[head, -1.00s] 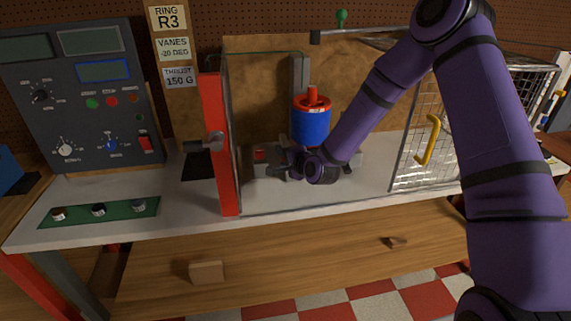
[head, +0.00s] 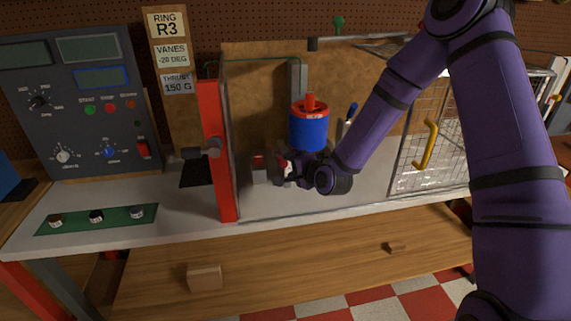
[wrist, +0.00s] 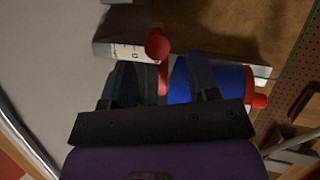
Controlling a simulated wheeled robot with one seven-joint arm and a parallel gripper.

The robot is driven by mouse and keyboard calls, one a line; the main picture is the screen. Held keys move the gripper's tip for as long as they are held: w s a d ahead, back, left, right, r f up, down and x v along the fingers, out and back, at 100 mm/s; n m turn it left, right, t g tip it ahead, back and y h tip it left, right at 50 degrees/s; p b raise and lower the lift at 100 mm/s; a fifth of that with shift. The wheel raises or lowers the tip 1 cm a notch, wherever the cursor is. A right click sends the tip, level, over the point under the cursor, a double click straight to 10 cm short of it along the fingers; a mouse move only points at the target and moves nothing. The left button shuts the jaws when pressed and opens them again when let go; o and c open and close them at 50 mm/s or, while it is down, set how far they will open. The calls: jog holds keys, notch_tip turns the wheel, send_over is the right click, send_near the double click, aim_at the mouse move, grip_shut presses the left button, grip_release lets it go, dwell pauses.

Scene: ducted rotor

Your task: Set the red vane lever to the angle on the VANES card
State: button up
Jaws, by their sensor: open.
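The VANES card (head: 172,55) reads -20 DEG. The red vane lever shows in the wrist view as a round knob (wrist: 157,43) on a short red stem, beside a pale block with a printed scale (wrist: 128,51); I cannot read its angle. My gripper (wrist: 161,72) is open, with one finger on each side of the lever; whether they touch it is unclear. In the head view my gripper (head: 284,169) is low, just left of and below the blue rotor duct (head: 308,132) with its red top. My wrist hides part of the stand there.
A red post (head: 217,150) with a clamp stands left of the work area. A wire mesh guard (head: 410,160) with a yellow handle is at the right. The control panel (head: 75,100) is at the left, with a green strip of knobs (head: 117,216) on the bench before it.

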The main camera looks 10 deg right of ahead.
jog(key=v, duration=0.5)
jog(key=shift+s+d+r, duration=0.1)
jog(key=shift+s+d, duration=0.05)
jog(key=shift+s, duration=0.15)
jog(key=shift+r, duration=0.1)
jog(key=s+d+r+n+g+h, duration=0.25)
jog(key=s+d+r+n, duration=0.2)
jog(key=r, duration=0.35)
jog(key=s+d+r+n+g+h, duration=0.2)
jog(key=s+d+r+n+h, duration=0.15)
jog(key=s+r, duration=0.35)
jog(key=s+d+r+n+g, duration=0.1)
jog(key=s+r, duration=0.4)
jog(key=s, duration=0.6)
jog(key=s+d+r+n+g, duration=0.2)
jog(key=s+r, duration=0.4)
jog(key=s, duration=0.5)
jog(key=shift+s+d+r+n+g, duration=0.25)
jog(key=shift+s+d+n+g, duration=0.1)
jog(key=shift+n, duration=0.35)
